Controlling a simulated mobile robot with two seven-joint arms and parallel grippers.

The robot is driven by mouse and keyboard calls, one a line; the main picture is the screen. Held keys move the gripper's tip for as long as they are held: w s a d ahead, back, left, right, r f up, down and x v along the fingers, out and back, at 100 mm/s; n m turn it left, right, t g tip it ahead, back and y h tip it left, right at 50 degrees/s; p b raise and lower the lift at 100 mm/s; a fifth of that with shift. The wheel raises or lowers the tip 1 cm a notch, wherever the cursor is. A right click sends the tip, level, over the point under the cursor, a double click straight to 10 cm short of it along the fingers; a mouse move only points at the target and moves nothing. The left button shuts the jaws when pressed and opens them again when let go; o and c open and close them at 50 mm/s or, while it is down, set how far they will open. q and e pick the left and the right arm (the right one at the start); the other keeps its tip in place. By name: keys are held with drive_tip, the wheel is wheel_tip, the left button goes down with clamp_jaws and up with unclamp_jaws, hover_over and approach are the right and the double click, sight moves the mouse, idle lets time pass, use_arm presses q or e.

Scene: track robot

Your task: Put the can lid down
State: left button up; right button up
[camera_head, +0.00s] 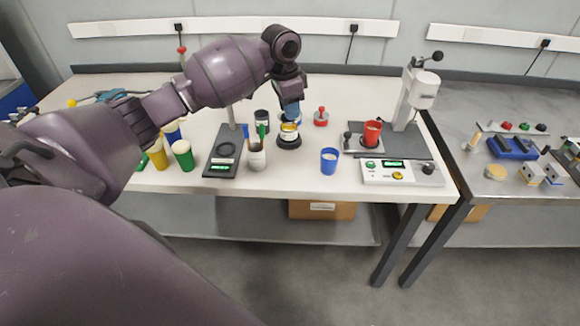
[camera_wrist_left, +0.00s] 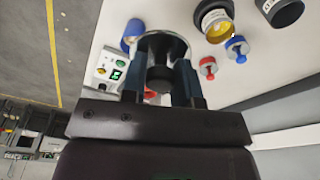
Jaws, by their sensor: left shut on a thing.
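My left gripper (camera_head: 291,112) points down over the middle of the white table and is shut on the can lid. An open can (camera_wrist_left: 215,22) with a white label and yellow inside stands beside the lid in that view. In the head view the lid is hard to make out under the fingers; I cannot tell whether it touches anything. My right gripper is not in view.
A blue cup (camera_head: 329,161), a red-knobbed piece (camera_head: 321,117), a dark can (camera_head: 262,122) and a brush holder (camera_head: 257,157) stand close around. A scale (camera_head: 223,155) is to the left, a control panel (camera_head: 400,173) to the right. The table's front strip has some bare room.

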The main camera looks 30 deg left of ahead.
use_arm(q)
drive_tip(key=b, duration=0.1)
hover_over(291, 169)
wheel_tip(291, 169, down, 12)
drive_tip(key=shift+s+a+f+b, duration=0.15)
drive_tip(key=shift+f+b, duration=0.15)
drive_tip(key=shift+f, duration=0.35)
wheel_tip(291, 169, down, 5)
drive_tip(key=shift+r+b, duration=0.1)
drive_tip(key=shift+b, duration=0.3)
drive_tip(key=shift+f, duration=0.2)
drive_tip(key=o, duration=0.8)
drive_tip(key=shift+c, duration=0.2)
drive_tip(key=shift+o, duration=0.8)
